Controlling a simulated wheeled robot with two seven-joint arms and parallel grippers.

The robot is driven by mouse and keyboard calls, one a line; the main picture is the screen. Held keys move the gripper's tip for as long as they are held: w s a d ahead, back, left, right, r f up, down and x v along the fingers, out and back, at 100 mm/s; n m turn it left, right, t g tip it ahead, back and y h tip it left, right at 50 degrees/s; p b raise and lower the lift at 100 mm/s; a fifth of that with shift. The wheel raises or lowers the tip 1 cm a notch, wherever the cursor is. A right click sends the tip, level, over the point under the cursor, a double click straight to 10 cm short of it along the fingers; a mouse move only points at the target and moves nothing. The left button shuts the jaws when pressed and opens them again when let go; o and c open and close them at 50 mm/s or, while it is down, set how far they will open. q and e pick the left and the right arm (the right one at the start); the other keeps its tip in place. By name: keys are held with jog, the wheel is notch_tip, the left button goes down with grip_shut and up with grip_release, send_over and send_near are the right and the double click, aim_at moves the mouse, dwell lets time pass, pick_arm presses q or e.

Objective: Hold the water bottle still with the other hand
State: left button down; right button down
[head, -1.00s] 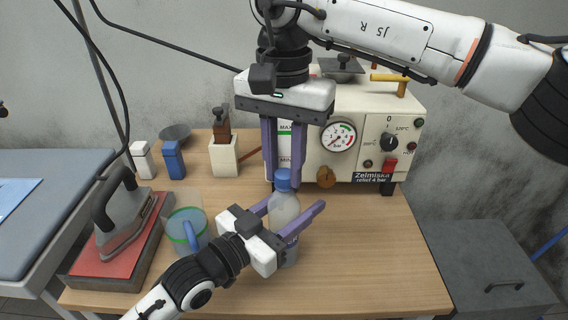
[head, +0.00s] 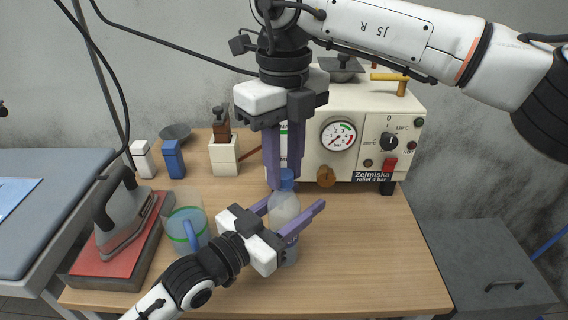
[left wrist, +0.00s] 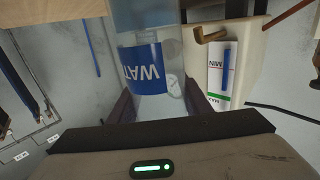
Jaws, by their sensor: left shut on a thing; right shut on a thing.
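The clear water bottle (head: 285,207) with a blue cap (head: 287,175) stands upright near the middle of the table. In the left wrist view the bottle's blue label (left wrist: 142,68) shows part of its lettering. My left gripper (head: 291,209) is shut on the bottle's body, one finger on either side. My right gripper (head: 284,181) points straight down from above, its fingers shut on the cap and partly hiding it.
A steam station (head: 355,110) with a gauge stands behind the bottle. A measuring jug (head: 187,230) is close left of my left gripper. An iron (head: 122,215) rests on a red pad further left. The table's right front is clear.

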jog(key=m, duration=0.7)
jog(key=c, duration=1.4)
grip_release()
notch_tip(320, 180, up, 12)
